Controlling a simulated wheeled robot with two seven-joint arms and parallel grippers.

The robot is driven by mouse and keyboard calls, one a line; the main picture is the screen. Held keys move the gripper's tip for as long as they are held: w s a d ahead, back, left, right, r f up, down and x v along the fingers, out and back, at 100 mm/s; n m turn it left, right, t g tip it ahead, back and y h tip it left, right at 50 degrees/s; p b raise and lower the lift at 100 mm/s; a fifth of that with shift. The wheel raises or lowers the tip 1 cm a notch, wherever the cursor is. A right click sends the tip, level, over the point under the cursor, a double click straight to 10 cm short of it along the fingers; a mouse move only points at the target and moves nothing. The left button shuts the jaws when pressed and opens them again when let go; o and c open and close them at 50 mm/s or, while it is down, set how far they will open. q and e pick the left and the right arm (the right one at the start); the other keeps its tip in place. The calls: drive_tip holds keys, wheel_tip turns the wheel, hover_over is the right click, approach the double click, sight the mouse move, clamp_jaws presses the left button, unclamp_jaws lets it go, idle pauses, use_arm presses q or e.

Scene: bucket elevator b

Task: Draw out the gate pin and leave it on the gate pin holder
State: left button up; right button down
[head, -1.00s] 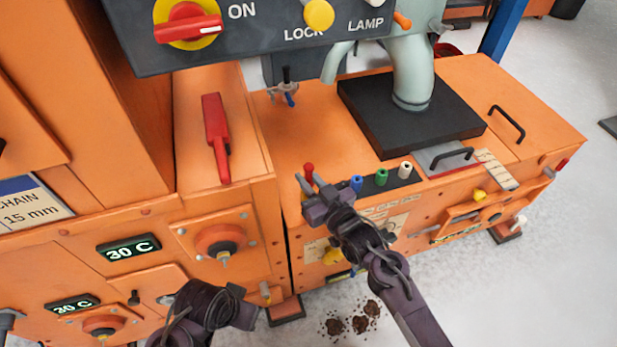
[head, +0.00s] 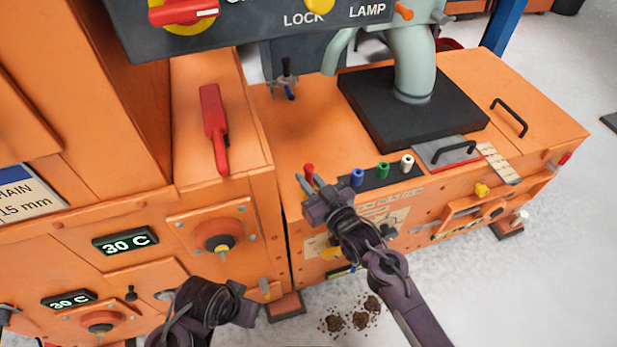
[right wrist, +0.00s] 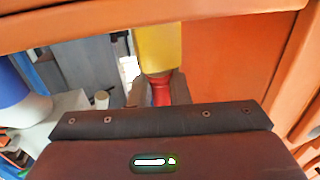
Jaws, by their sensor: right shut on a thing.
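A red knob (head: 309,169) shows at the fingertips of my right gripper (head: 309,184) in the head view, beside a black strip with coloured pegs. In the right wrist view the jaws (right wrist: 158,92) are shut on a red piece (right wrist: 161,91), with a yellow block (right wrist: 158,48) right beyond it. The red piece looks like the gate pin, but its lower end is hidden. I cannot tell which part is the gate pin holder. My left gripper (head: 243,304) hangs at the lower middle, in front of the orange machine; its fingers are unclear.
Blue (head: 357,177), green (head: 383,170) and white (head: 407,163) pegs stand on the black strip close to my right gripper. A red lever (head: 214,130) lies to the left. A dark control panel (head: 250,30) overhangs the top. Brown clumps (head: 352,315) lie on the floor.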

use_arm(q)
drive_tip(key=shift+f, duration=0.2)
use_arm(e)
drive_tip(key=shift+f, duration=0.3)
drive_tip(key=c, duration=1.3)
unclamp_jaws()
use_arm(q)
drive_tip(key=shift+d, duration=0.1)
use_arm(e)
drive_tip(key=shift+s+d, duration=0.2)
drive_tip(key=shift+s, duration=0.1)
use_arm(q)
drive_tip(key=shift+s+a+r+p, duration=0.1)
drive_tip(key=shift+a+r+p, duration=0.2)
drive_tip(key=shift+r+p, duration=0.3)
use_arm(e)
drive_tip(key=v, duration=0.7)
drive_tip(key=shift+f, duration=0.1)
